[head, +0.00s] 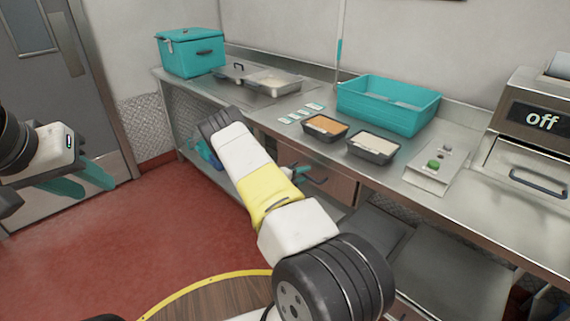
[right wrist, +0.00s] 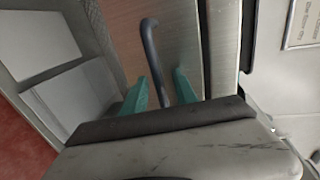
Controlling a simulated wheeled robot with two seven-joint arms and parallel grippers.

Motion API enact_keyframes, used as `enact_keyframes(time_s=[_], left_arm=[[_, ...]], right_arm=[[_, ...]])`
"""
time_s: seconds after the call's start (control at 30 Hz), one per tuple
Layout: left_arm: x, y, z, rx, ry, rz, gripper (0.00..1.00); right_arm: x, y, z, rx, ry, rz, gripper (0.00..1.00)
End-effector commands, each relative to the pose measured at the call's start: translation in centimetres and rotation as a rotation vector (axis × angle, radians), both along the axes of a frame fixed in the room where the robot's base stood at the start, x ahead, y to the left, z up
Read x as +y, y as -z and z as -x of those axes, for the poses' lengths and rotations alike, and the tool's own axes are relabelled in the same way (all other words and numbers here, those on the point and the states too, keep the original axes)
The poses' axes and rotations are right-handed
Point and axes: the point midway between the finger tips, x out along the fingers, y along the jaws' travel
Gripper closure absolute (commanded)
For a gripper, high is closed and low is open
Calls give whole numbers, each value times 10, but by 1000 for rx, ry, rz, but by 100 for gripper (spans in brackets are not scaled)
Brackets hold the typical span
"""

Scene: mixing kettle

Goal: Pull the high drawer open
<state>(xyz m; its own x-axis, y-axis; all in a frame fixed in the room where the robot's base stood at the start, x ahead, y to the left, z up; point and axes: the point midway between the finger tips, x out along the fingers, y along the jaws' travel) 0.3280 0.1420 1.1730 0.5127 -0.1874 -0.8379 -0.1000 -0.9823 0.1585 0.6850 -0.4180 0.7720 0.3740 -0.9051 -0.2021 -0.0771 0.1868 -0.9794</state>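The high drawer (head: 338,188) has a brownish metal front just under the counter and looks shut. Its dark bar handle (right wrist: 150,45) shows in the right wrist view, with its lower end running down between my right gripper's fingers. My right gripper (right wrist: 160,88) has its two teal fingers apart, one on each side of the handle; I cannot tell whether they touch it. In the head view my right arm partly hides this gripper. My left gripper (head: 78,182) is open and empty at the far left, over the red floor.
The steel counter (head: 290,112) holds two black food trays (head: 325,127), (head: 373,148), a teal bin (head: 390,103), a teal cooler box (head: 190,52) and a green-button panel (head: 432,168). A machine marked "off" (head: 535,122) stands at right. The red floor (head: 150,235) is clear.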

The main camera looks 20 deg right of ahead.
Motion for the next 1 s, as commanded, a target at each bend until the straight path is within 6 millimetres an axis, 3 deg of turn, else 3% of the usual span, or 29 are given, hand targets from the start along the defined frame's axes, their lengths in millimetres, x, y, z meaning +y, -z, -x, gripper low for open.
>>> enact_keyframes(time_s=[0.23, 0.4, 1.0], left_arm=[[0, 0, 0, 0, 0, 0, 64], [0, 0, 0, 0, 0, 0, 64], [0, 0, 0, 0, 0, 0, 64]], right_arm=[[-1, 0, -1, 1, -1, -1, 66], [-1, 0, 0, 1, -1, -1, 99], [0, 0, 0, 1, -1, -1, 100]])
